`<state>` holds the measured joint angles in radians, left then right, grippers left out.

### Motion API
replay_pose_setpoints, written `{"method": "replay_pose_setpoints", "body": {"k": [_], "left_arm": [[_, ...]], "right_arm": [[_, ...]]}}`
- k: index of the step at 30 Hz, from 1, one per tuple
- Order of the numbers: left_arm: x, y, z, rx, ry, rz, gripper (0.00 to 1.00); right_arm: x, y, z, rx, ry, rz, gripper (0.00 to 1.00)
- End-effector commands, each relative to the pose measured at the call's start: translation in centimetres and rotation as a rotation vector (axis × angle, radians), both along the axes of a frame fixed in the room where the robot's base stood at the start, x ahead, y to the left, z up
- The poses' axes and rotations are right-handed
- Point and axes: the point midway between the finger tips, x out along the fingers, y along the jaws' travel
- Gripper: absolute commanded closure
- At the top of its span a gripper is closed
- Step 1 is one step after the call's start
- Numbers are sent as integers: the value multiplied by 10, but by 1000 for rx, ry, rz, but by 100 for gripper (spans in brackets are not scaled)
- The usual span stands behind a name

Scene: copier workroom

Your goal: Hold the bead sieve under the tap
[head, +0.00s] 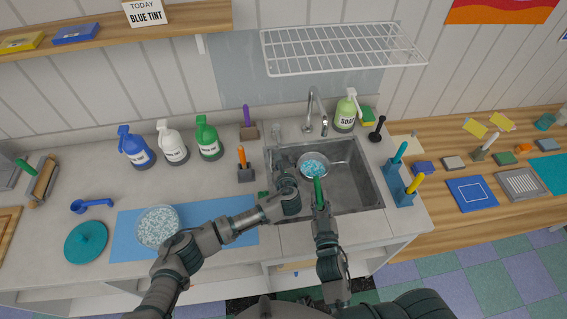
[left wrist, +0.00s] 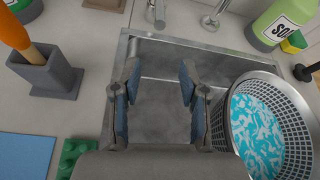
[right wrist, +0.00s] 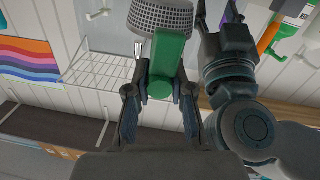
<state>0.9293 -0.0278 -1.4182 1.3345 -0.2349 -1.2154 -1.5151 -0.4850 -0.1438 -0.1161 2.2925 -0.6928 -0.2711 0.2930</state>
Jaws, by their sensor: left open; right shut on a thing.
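The bead sieve (head: 313,160) is a grey mesh bowl with blue and white beads in it, held over the sink (head: 361,176). It shows at the right in the left wrist view (left wrist: 243,146). My right gripper (head: 321,208) is shut on its green handle (right wrist: 165,66). The metal tap (head: 311,101) stands behind the sink, its spout toward the sieve; I cannot tell whether the bowl is directly beneath. No water shows. My left gripper (head: 283,166) is open and empty over the sink's left part, beside the sieve; its fingers (left wrist: 160,84) are apart.
A wire rack (head: 340,48) hangs above the sink. A soap bottle (head: 345,112) stands right of the tap. Several bottles (head: 172,145) line the left counter. A bowl of pale beads (head: 158,226) sits on a blue mat (head: 235,236). A holder with an orange-handled tool (head: 245,174) stands near the sink's left edge.

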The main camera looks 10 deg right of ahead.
Motion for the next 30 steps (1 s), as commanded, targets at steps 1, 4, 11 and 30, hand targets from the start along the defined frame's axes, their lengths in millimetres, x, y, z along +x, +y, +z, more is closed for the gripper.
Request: {"method": "replay_pose_setpoints", "body": {"k": [1, 4, 11, 30], "left_arm": [[0, 0, 3, 0, 0, 0, 57], [0, 0, 9, 0, -1, 0, 57], [0, 0, 22, -1, -3, 0, 57], [0, -2, 30, -3, -4, -2, 57]], "right_arm": [[-2, 2, 3, 2, 0, 0, 100], [-9, 6, 11, 2, 1, -1, 100], [-25, 19, 27, 2, 1, -1, 100], [-38, 32, 40, 4, -2, 5, 100]]}}
